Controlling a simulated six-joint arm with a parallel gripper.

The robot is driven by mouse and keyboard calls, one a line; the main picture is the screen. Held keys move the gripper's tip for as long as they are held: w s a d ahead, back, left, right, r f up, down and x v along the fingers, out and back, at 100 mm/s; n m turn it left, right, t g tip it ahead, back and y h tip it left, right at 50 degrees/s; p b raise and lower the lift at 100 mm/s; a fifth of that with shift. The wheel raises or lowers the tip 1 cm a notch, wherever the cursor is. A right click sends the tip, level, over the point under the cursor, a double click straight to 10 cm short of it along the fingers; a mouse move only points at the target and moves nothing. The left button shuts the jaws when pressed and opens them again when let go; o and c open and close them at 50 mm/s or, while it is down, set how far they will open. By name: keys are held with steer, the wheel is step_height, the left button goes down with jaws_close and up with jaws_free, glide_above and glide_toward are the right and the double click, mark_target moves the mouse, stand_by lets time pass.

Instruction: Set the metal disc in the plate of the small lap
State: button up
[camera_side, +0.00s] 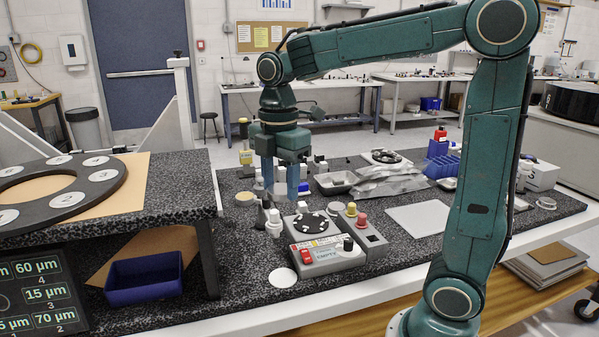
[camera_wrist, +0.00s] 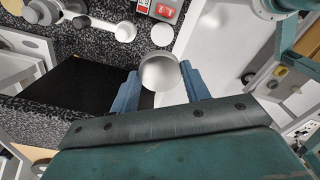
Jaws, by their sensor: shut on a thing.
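My gripper (camera_side: 281,184) has blue fingers pointing down and is above the bench, behind and left of the small lap in the side view. In the wrist view my gripper (camera_wrist: 160,74) is shut on the round, shiny metal disc (camera_wrist: 160,71), one finger on each side. The small lap (camera_side: 326,257) is a grey box with red buttons and a black knob. Its dark plate (camera_side: 311,223) carries pale spots, and I see no metal disc on it. Only the lap's red-buttoned edge (camera_wrist: 165,11) shows at the top of the wrist view.
A white pad (camera_side: 283,277) lies in front of the lap. A large dark ring (camera_side: 115,182) sits on the raised slab at left.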

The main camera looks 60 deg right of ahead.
steer(key=w+d+f+m, duration=0.25)
steer(key=d+f, duration=0.25)
steer(key=d, duration=0.3)
steer(key=m, duration=0.3)
glide_toward(311, 222)
steer(key=shift+w+a+f, duration=0.1)
steer(key=shift+a+f, duration=0.2)
steer(key=shift+a, duration=0.2)
steer(key=shift+d+f, duration=0.35)
steer(key=shift+d, duration=0.2)
steer(key=shift+f, duration=0.25)
steer(key=shift+f, duration=1.6)
steer(key=shift+f, duration=0.8)
stand_by(0.3)
